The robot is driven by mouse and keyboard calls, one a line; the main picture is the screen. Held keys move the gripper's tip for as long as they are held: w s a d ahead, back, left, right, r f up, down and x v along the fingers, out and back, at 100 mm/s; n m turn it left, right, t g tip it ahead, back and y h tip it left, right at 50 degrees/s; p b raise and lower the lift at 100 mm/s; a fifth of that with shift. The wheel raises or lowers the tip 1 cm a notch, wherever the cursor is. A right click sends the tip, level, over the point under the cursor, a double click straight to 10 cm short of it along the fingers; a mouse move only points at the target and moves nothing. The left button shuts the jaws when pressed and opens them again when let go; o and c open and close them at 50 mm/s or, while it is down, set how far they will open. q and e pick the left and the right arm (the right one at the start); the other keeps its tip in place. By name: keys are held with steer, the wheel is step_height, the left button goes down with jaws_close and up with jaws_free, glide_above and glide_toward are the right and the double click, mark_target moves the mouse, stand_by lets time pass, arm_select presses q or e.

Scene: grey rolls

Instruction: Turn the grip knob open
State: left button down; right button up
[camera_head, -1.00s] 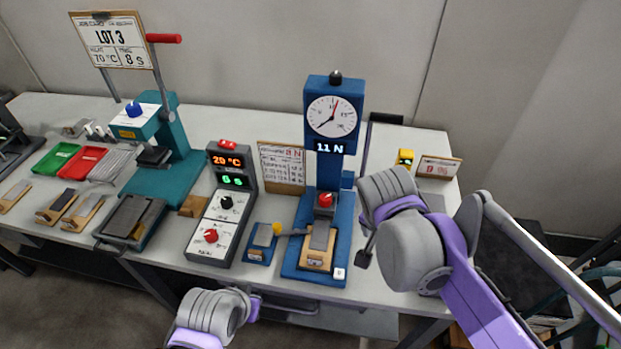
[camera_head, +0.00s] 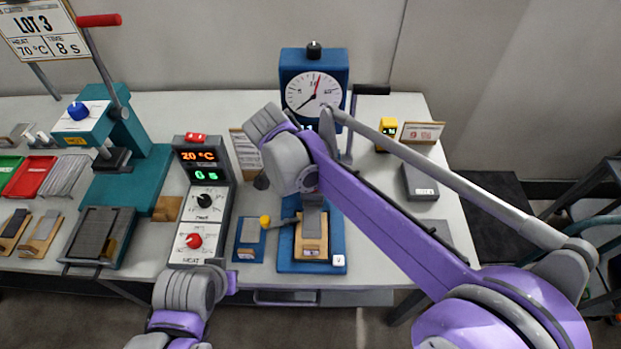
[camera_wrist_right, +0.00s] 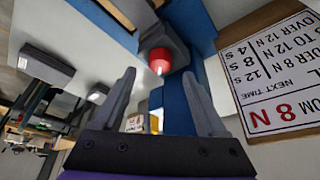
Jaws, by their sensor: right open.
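The blue pull tester (camera_head: 342,70) with a round dial stands at the back of the bench; my right arm crosses in front of its column. A red knob (camera_wrist_right: 159,57), which looks like the grip knob, shows in the right wrist view; my arm hides it in the head view. My right gripper (camera_wrist_right: 158,76) is open and empty, its two fingers pointing toward the red knob, which appears beyond and between the tips.
A control box (camera_head: 181,220) with black and red knobs stands left of the tester. A placard (camera_wrist_right: 285,75) is close to the right finger in the wrist view. A teal press (camera_head: 150,170) stands further left. A wooden block (camera_head: 312,250) sits on the tester's base.

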steer(key=shift+x, duration=1.95)
jaws_close()
